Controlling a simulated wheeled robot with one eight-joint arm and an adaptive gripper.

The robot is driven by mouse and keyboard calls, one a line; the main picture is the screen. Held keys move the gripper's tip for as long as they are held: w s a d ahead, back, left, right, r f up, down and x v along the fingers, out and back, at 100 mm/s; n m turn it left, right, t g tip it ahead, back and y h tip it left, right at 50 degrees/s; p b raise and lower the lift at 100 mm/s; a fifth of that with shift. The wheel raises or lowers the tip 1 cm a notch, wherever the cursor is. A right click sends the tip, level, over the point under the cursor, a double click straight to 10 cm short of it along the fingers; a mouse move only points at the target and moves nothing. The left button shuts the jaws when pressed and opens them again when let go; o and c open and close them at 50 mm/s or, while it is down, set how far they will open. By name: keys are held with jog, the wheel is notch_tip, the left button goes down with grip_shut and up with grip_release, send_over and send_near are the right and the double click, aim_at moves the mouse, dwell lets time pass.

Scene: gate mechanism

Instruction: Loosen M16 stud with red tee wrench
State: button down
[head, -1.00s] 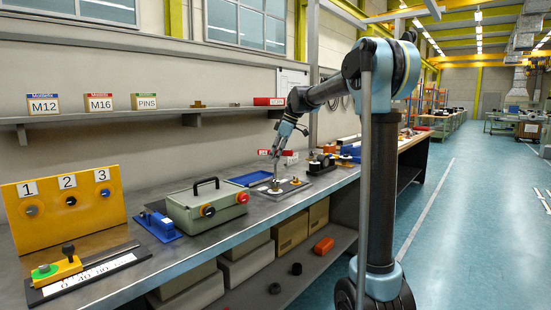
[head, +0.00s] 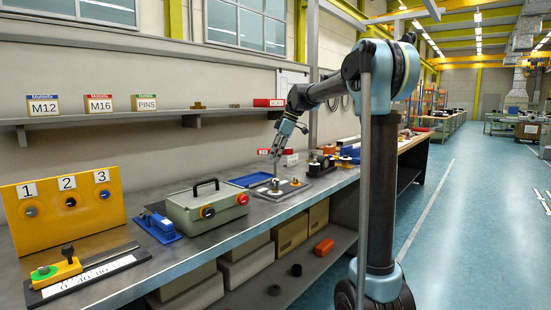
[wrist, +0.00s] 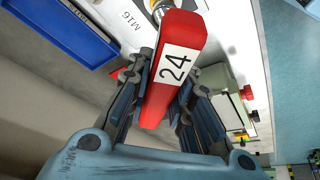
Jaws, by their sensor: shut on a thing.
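My gripper (wrist: 165,85) is shut on the red tee wrench (wrist: 176,72), whose red block handle with a white "24" label lies between the fingers. In the head view my gripper (head: 276,153) points down over a grey plate (head: 306,192) on the bench, and the handle (head: 263,151) shows beside the fingers. The wrench shaft (head: 275,172) runs down toward the plate's left part. In the wrist view a white "M16" label (wrist: 130,20) lies beside a round metal part. The M16 stud is hidden, so I cannot tell how the wrench sits on it.
A blue tray (wrist: 62,38) lies behind the plate. The green-grey control box (head: 208,206), with a black handle and knobs, stands to the left. Further left are a blue clamp (head: 158,226) and the yellow numbered panel (head: 68,208). A wall shelf (head: 130,119) runs above.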

jog(key=shift+r, duration=3)
